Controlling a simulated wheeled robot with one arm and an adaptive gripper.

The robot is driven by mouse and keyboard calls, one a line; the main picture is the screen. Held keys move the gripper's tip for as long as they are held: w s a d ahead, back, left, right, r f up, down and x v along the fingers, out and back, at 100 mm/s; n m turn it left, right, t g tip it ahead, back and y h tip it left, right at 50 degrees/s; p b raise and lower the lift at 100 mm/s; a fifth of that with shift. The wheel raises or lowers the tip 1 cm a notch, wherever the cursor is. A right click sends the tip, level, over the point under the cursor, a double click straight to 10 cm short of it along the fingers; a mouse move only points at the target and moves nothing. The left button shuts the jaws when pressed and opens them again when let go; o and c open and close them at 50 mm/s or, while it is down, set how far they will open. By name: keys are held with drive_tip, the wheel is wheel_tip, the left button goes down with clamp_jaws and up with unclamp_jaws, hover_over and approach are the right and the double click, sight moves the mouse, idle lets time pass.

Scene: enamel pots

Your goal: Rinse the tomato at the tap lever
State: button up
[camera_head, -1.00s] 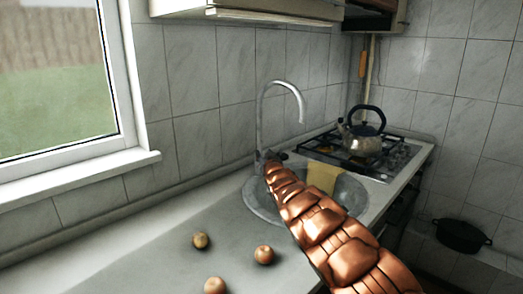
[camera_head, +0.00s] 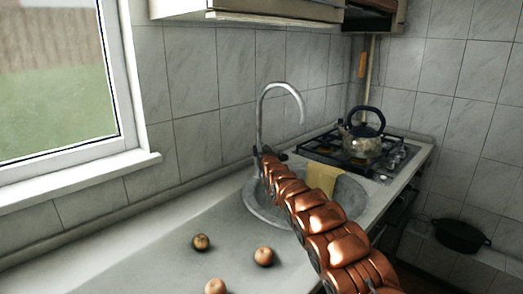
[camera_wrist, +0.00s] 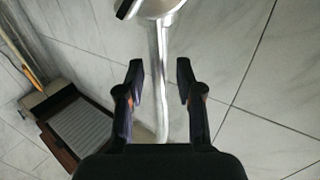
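The silver tap (camera_head: 261,115) rises behind the round sink, its spout curving over to the right. My gripper (camera_wrist: 160,68) is open in the wrist view. The tap's metal pipe (camera_wrist: 156,45) runs between its two fingers in the picture, and I see no contact. In the head view my gripper (camera_head: 267,154) is small and dark beside the lower tap. A dark piece (camera_wrist: 125,9) beside the tap's base may be the lever. Three round fruits lie on the counter: a reddish one (camera_head: 264,256), a brownish one (camera_head: 201,243) and a pale orange one (camera_head: 215,287). I cannot tell which is a tomato.
A kettle (camera_head: 362,138) stands on the gas hob (camera_head: 330,150) behind. A black pot (camera_head: 459,236) sits low at the right. The counter left of the fruits is clear.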

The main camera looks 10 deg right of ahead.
drive_tip(key=shift+w, duration=0.35)
drive_tip(key=shift+c, duration=0.4)
clamp_jaws()
